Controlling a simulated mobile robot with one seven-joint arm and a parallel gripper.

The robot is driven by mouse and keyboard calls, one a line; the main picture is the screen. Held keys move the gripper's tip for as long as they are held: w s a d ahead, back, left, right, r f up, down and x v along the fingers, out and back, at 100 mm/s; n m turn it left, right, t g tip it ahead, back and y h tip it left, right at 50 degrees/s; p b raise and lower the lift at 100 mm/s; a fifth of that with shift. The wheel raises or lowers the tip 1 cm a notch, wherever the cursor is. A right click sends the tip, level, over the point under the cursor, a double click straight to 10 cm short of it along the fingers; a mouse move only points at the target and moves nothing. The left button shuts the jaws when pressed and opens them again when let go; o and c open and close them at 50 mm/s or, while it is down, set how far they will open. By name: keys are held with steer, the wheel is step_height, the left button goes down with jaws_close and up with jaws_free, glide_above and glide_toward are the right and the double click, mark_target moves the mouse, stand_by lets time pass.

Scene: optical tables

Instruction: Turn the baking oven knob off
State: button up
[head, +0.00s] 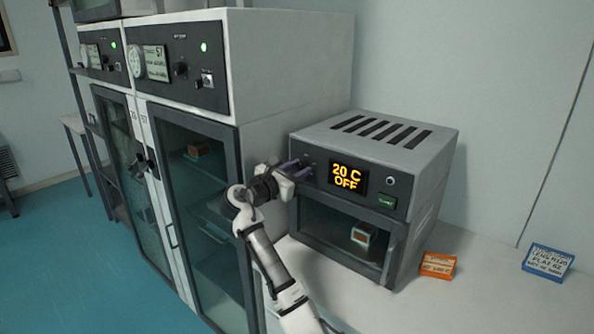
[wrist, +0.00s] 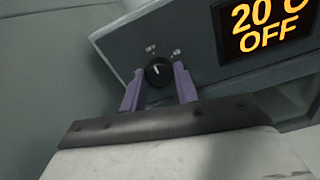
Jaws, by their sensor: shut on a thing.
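The baking oven (head: 415,195) is a small grey box on the bench, with slots in its top and a glass door. Its display (head: 347,177) reads "20 C OFF" and also shows in the wrist view (wrist: 265,25). The round black knob (wrist: 158,72) sits left of the display, with a light pointer mark pointing up toward small printed labels. My gripper (head: 298,170) is at the knob in the head view and hides most of it. In the wrist view its purple fingers (wrist: 158,86) stand on both sides of the knob, shut on it.
Tall glass-door cabinets (head: 233,143) stand close on the left of the oven and my arm. A small block (head: 363,235) shows behind the oven glass.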

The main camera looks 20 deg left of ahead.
steer(key=o, duration=1)
steer(key=shift+c, duration=0.2)
steer(key=shift+s, duration=0.1)
steer(key=b+v, duration=0.4)
steer(key=v, duration=0.9)
steer(key=shift+s+b, duration=0.35)
steer(key=shift+a, duration=0.1)
